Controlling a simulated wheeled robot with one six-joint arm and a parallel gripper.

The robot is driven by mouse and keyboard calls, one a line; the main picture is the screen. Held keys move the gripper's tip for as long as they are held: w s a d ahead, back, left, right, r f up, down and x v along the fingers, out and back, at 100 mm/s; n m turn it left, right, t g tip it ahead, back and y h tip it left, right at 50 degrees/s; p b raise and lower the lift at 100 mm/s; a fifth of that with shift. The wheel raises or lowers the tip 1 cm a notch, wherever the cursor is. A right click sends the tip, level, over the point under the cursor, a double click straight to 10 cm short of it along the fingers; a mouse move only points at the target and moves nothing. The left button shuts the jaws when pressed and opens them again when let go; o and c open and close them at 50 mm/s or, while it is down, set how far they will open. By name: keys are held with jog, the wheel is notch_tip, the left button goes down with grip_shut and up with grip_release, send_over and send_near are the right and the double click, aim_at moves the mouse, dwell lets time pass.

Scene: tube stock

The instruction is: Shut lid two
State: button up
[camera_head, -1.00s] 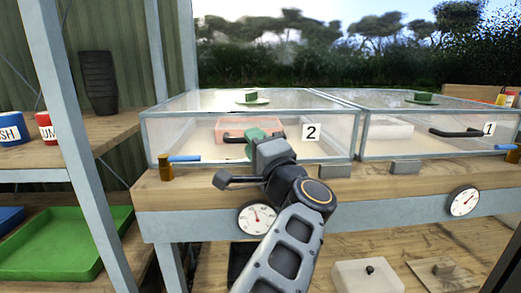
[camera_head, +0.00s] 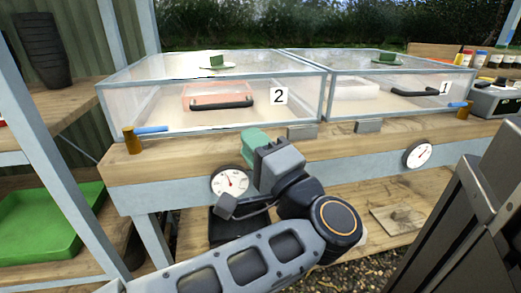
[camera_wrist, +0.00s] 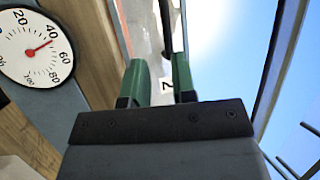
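The clear cold-frame box two (camera_head: 150,112), with a white "2" label (camera_head: 279,96), stands on the wooden bench at the left. Its glass lid (camera_head: 150,69), with a green knob (camera_head: 217,61) on top, lies flat over the box, with no gap visible at its front edge. A black handle (camera_head: 222,103) is on the front pane. My gripper (camera_head: 255,145) is in front of and below that pane, apart from the handle. In the wrist view my gripper's green fingers (camera_wrist: 158,75) are spread with nothing seen between them, and the label shows sideways beyond.
Box one (camera_head: 405,101), with its own handle and flat lid, stands to the right. A round dial (camera_head: 230,182) on the bench front is close beside my gripper. A shelf with a green tray (camera_head: 50,222) is at the left. Grey blocks (camera_head: 302,132) sit on the bench edge.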

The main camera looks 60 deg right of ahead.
jog(key=shift+v, duration=1.1)
